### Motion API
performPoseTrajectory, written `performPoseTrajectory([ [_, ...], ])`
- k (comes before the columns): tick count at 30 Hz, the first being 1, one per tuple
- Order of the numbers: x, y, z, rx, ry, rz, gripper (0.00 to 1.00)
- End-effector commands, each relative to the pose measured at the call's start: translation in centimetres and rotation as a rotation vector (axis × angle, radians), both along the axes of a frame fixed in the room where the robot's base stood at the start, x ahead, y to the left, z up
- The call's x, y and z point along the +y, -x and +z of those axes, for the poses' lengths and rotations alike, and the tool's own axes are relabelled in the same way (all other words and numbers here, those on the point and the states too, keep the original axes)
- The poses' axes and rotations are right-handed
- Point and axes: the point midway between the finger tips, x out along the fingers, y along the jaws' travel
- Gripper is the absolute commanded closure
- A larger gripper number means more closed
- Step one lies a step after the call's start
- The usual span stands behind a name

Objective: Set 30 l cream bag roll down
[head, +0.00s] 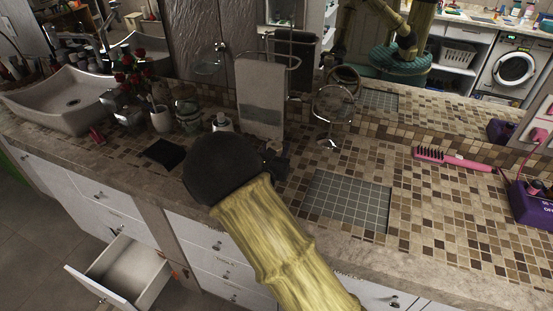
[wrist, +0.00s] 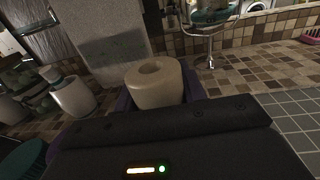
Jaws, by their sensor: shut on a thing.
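The cream bag roll (wrist: 158,86) shows in the wrist view as a short upright cylinder with a hole in its top. My gripper (wrist: 160,94) is shut on it, with a dark purple finger at each side. In the head view my black wrist and my arm hide the roll and the fingers. The gripper end is over the mosaic-tiled counter (head: 410,220), left of a grey gridded tile patch (head: 345,200). I cannot tell whether the roll's base touches the counter.
A round mirror on a stand (head: 333,105) and a hanging grey towel (head: 260,98) are behind my gripper. A black cloth-like square (head: 165,153), white cup (head: 161,119) and sink (head: 68,100) are left. A pink brush (head: 455,159) lies right. A drawer (head: 125,272) stands open below.

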Motion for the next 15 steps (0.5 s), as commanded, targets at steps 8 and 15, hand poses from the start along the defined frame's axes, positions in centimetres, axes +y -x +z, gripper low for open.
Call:
performPoseTrajectory([
  [8, 0.0, 0.0, -1.2, 0.003, 0.002, 0.000, 0.84],
  [15, 0.0, 0.0, -3.7, 0.000, 0.001, 0.001, 0.84],
])
